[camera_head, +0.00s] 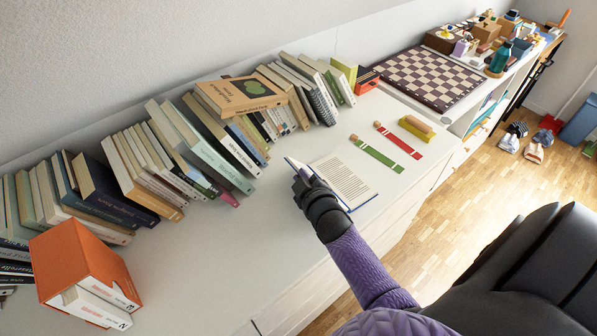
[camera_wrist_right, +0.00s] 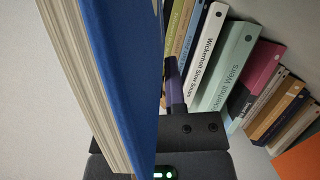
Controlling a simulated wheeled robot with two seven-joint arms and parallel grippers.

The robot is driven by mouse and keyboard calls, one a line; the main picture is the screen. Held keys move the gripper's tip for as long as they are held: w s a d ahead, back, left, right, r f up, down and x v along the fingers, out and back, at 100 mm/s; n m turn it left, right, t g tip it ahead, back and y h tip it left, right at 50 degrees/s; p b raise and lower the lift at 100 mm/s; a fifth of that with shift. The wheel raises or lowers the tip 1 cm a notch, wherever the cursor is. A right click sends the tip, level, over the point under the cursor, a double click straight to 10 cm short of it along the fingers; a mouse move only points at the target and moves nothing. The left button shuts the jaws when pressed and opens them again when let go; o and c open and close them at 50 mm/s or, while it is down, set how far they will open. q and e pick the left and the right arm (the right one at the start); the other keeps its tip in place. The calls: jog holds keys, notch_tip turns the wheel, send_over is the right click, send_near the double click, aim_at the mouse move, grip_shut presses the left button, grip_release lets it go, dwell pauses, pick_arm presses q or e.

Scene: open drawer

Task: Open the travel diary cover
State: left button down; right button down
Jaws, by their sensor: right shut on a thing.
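The travel diary (camera_head: 343,180) lies on the white cabinet top with printed pages facing up. Its cover (camera_head: 295,164) stands raised at a steep angle along the left side of the pages. My right gripper (camera_head: 303,181) is at the cover's near edge and is shut on it. In the right wrist view, the blue cover (camera_wrist_right: 125,60) and the page block (camera_wrist_right: 85,90) fill the left side. A dark finger of my right gripper (camera_wrist_right: 172,88) shows beside the blue cover; its other fingertip is hidden. My left gripper is not in view.
A long row of books (camera_head: 165,150) stands behind the diary. Red and green straps (camera_head: 398,141) and a yellow block (camera_head: 416,128) lie to its right. An orange box (camera_head: 80,262) stands at front left. The cabinet top left of the diary is clear.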

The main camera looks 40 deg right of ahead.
jog(key=shift+d, duration=0.1)
dwell(0.8)
jog(key=c, duration=0.8)
grip_release()
jog(key=p+v, duration=0.3)
jog(key=v, duration=0.7)
jog(key=shift+p, duration=0.3)
